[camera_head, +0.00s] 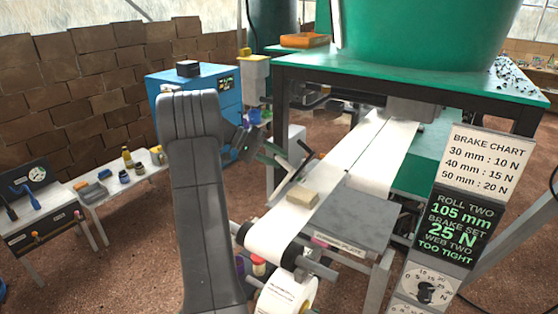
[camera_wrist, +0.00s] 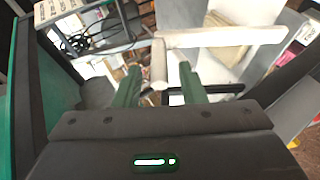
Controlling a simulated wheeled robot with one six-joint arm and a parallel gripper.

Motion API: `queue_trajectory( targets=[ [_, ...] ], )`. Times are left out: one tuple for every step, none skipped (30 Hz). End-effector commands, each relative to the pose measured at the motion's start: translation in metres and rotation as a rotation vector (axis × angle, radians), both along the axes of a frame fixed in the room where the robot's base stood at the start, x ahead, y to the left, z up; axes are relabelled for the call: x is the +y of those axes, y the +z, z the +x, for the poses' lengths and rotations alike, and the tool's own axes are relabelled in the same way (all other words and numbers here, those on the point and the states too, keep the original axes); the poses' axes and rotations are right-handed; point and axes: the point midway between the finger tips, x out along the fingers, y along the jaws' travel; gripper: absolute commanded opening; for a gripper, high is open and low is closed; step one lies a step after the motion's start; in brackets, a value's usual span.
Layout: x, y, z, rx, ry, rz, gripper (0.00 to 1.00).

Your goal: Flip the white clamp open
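My gripper (camera_wrist: 160,72) is open in the wrist view, with its two green fingers apart. A white bar (camera_wrist: 222,38), which looks like the white clamp, runs across just beyond the fingers. A short upright white piece at its left end shows between the two fingertips. I cannot tell whether the fingers touch it.
The white paper web (camera_head: 365,150) runs down to a roller at the front. A tan block (camera_head: 303,198) lies on it. A grey plate (camera_head: 355,217) stands right of the web. The green-topped table (camera_head: 420,78) stands behind. A blue cabinet (camera_head: 215,82) is back left.

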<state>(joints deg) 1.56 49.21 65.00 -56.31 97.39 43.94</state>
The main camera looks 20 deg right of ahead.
Motion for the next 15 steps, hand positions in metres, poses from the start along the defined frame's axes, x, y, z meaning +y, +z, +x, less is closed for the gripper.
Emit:
queue_trajectory(
  targets=[
    [0.009, 0.002, 0.004, -0.003, 0.003, -0.001, 0.37],
    [0.014, 0.005, 0.006, -0.003, 0.004, -0.001, 0.37],
    [0.021, 0.009, 0.010, -0.003, 0.003, 0.000, 0.37],
    [0.027, 0.012, 0.013, -0.004, 0.005, 0.000, 0.37],
    [0.033, 0.015, 0.015, -0.004, 0.004, -0.001, 0.37],
    [0.041, 0.020, 0.019, -0.005, 0.004, 0.000, 0.37],
    [0.047, 0.023, 0.022, -0.003, 0.004, -0.001, 0.37],
    [0.053, 0.026, 0.024, -0.004, 0.004, 0.000, 0.37],
    [0.060, 0.030, 0.027, -0.004, 0.004, 0.001, 0.37],
    [0.065, 0.033, 0.030, -0.003, 0.003, 0.000, 0.37],
    [0.070, 0.036, 0.032, -0.002, 0.004, 0.000, 0.37],
    [0.076, 0.040, 0.035, -0.003, 0.003, 0.000, 0.37],
    [0.081, 0.043, 0.036, -0.003, 0.003, 0.000, 0.37],
    [0.084, 0.045, 0.038, -0.003, 0.003, 0.000, 0.37],
    [0.088, 0.047, 0.040, -0.001, 0.003, 0.000, 0.37]
  ],
)
